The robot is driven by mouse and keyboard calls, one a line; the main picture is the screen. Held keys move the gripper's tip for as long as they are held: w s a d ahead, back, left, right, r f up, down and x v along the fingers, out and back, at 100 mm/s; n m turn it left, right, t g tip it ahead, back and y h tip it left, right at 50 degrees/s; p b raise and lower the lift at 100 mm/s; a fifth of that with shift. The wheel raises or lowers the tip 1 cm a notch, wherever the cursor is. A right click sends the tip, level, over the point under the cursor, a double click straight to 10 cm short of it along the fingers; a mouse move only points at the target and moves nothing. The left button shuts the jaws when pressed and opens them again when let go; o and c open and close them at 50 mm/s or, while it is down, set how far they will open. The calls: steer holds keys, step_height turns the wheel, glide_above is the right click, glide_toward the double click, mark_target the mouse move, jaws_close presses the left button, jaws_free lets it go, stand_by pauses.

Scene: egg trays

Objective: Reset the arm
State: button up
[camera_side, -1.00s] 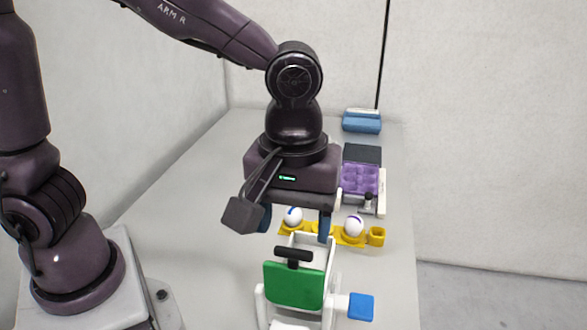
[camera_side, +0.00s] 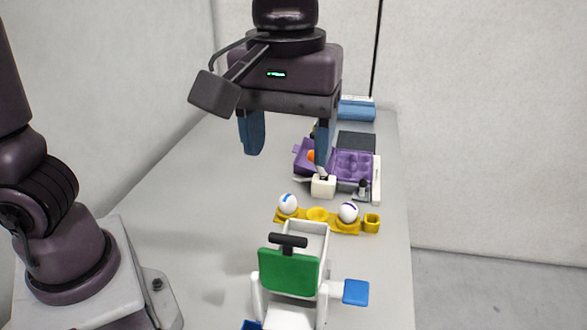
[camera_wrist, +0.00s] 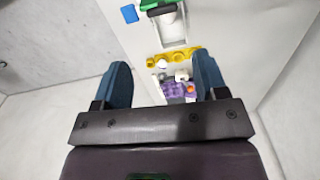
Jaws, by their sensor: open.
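My gripper (camera_side: 288,148) hangs above the table with its two blue fingers wide apart and nothing between them. It also shows in the wrist view (camera_wrist: 163,85), open and empty. Below it in the side view stands a yellow egg holder (camera_side: 318,215) with several cups. A white egg with a blue mark (camera_side: 288,204) sits in its left cup and a white egg with a dark mark (camera_side: 348,212) in a right cup. The gripper is well clear of both eggs.
A white device with a green panel (camera_side: 289,272) and black handle stands in front. Behind are a purple tray (camera_side: 352,166), a small white block (camera_side: 323,187) and a blue box (camera_side: 357,110). The table's left side (camera_side: 215,240) is clear.

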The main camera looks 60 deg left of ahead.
steer(key=s+a+m+t, duration=0.2)
steer(key=s+a+m, duration=0.1)
steer(key=a, duration=0.5)
steer(key=s+a+m+t, duration=0.3)
steer(key=s+a+m, duration=0.1)
steer(key=a, duration=0.3)
steer(key=shift+a+f+m, duration=0.4)
steer(key=shift+m, duration=0.2)
steer(key=shift+s, duration=0.1)
steer(key=shift+c, duration=0.2)
